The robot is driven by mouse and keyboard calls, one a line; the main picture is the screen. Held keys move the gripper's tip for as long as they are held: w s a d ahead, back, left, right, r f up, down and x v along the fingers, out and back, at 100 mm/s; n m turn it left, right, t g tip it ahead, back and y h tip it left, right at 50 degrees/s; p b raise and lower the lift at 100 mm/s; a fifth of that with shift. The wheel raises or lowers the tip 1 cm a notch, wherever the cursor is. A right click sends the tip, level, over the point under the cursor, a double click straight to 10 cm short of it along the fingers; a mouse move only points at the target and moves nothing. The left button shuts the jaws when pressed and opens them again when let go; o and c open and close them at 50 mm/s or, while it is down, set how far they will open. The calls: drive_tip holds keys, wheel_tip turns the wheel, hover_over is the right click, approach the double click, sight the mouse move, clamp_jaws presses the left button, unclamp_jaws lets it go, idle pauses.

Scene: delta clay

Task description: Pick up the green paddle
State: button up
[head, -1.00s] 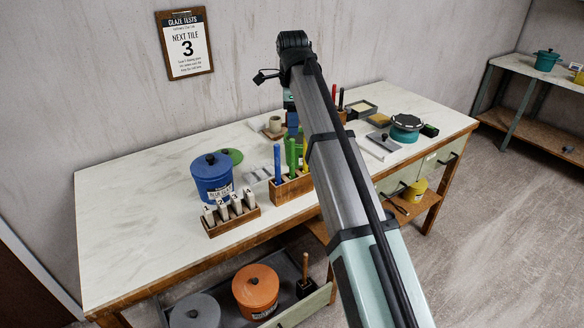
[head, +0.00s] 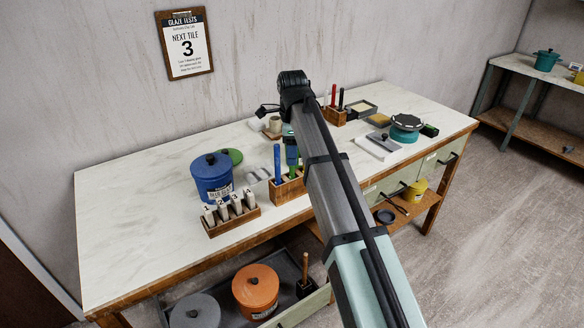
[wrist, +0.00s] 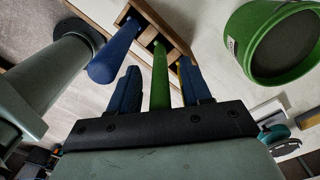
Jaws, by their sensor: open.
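The green paddle (wrist: 160,80) stands upright in a wooden rack (wrist: 163,27). In the head view it shows only partly (head: 292,155), below my gripper and beside my arm. My gripper (wrist: 153,80) is open, with its two blue fingers on either side of the green handle. I cannot tell whether either finger touches it. A blue paddle (wrist: 118,52) stands in the same rack, just left of the fingers; it also shows in the head view (head: 277,162). A sliver of yellow (wrist: 182,72), likely another handle, shows behind the right finger.
A green pot (wrist: 250,60) is close on the right in the wrist view. On the bench, a blue pot (head: 211,178) and a rack of test tiles (head: 232,214) stand left of the paddle rack. My arm hides part of the bench. The bench's left end is clear.

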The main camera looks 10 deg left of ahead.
drive_tip(key=shift+c, duration=0.4)
clamp_jaws()
